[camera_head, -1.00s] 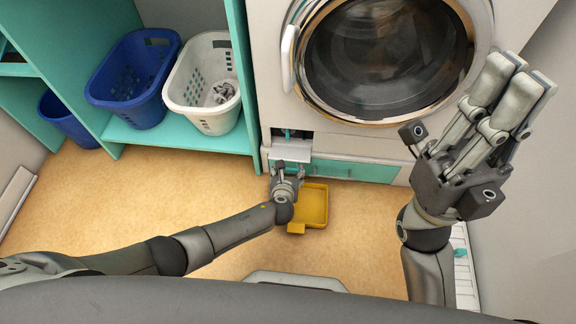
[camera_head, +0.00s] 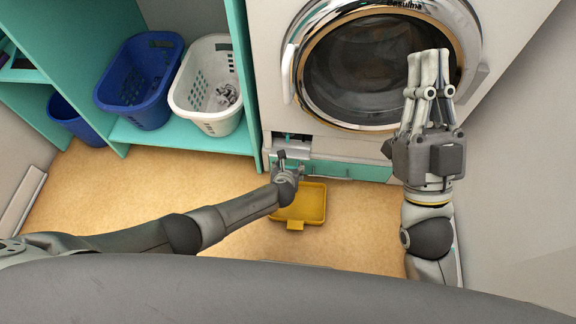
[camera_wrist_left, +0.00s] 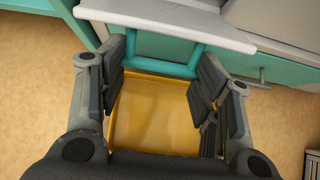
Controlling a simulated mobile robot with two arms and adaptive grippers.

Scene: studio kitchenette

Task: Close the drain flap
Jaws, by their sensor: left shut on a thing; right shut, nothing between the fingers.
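The drain flap (camera_head: 297,157) is a small pale panel low on the washing machine's left front. It is hinged out below a dark opening (camera_head: 292,138) with a bit of teal inside. In the left wrist view the flap (camera_wrist_left: 170,18) crosses the top, with a teal U-shaped handle (camera_wrist_left: 165,68) under it. My left gripper (camera_head: 283,165) is at the flap. Its fingers (camera_wrist_left: 163,78) stand on both sides of the handle and hold it. My right gripper (camera_head: 430,60) is shut and empty, fingers up, in front of the washer door.
A yellow tray (camera_head: 301,213) lies on the floor below the flap and left gripper. A teal drawer front (camera_head: 350,171) runs along the machine's base. White (camera_head: 212,124) and blue (camera_head: 139,113) laundry baskets stand on the teal shelf at left. The floor between shelf and tray is clear.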

